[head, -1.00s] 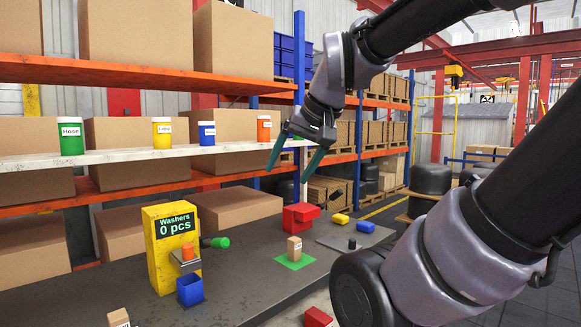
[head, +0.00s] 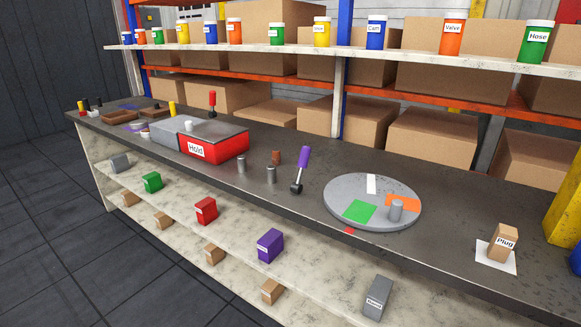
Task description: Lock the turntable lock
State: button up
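A round grey turntable (head: 340,187) lies on the dark bench in the middle right of the head view. On it are a green patch (head: 359,211), a white patch (head: 371,184), an orange patch (head: 403,202) and a small grey cylinder (head: 396,210). A lever with a purple handle (head: 303,158) and a dark base stands just left of the turntable, tilted slightly right, apart from it. No label shows whether this lever is the lock. A small red mark (head: 349,231) is at the turntable's front edge. My gripper is out of view.
Two grey posts (head: 241,165) and a brown piece (head: 276,157) stand left of the lever. A red box labelled Hold (head: 215,150) is further left. A box labelled Plug (head: 503,243) stands right of the turntable. Labelled jars line the shelf (head: 395,55) above.

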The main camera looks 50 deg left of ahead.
aim_at(296, 187)
jog(key=u, duration=2)
